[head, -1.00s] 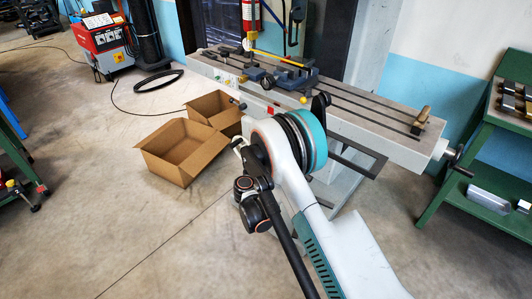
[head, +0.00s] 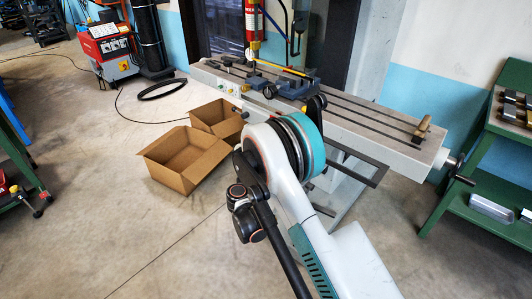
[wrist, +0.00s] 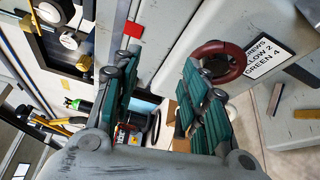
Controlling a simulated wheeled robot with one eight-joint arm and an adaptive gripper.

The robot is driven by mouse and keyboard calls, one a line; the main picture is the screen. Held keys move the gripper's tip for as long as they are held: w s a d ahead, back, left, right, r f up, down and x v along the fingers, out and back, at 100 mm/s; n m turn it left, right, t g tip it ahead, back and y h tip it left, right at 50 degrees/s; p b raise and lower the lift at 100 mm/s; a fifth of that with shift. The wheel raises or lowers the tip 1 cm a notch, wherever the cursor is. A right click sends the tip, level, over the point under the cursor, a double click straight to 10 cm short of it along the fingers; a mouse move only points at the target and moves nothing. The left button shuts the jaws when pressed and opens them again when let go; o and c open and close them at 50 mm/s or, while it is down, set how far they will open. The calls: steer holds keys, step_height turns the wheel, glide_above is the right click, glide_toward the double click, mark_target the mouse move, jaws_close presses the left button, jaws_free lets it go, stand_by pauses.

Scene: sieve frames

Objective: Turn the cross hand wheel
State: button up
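A dark red ring-shaped hand wheel (wrist: 232,62) shows in the wrist view, on the grey machine body just right of my right-hand finger. I take it to be the cross hand wheel; part of its ring is hidden behind that finger. My gripper (wrist: 158,72) is open, its two green-padded fingers well apart with nothing between them. The wheel lies outside the gap between the fingers. I cannot tell whether the finger touches it. In the head view my arm hides the gripper and this wheel.
The long grey machine table (head: 360,112) carries a dark vise (head: 290,84) and has a crank (head: 458,172) at its right end. Two open cardboard boxes stand on the floor, the nearer one (head: 182,160) left of my arm. A green workbench (head: 470,150) stands at right.

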steer(key=s+a+r, duration=0.4)
steer(key=s+a, duration=0.3)
steer(key=a, duration=0.2)
steer(key=shift+s, duration=0.15)
stand_by(1.1)
stand_by(0.5)
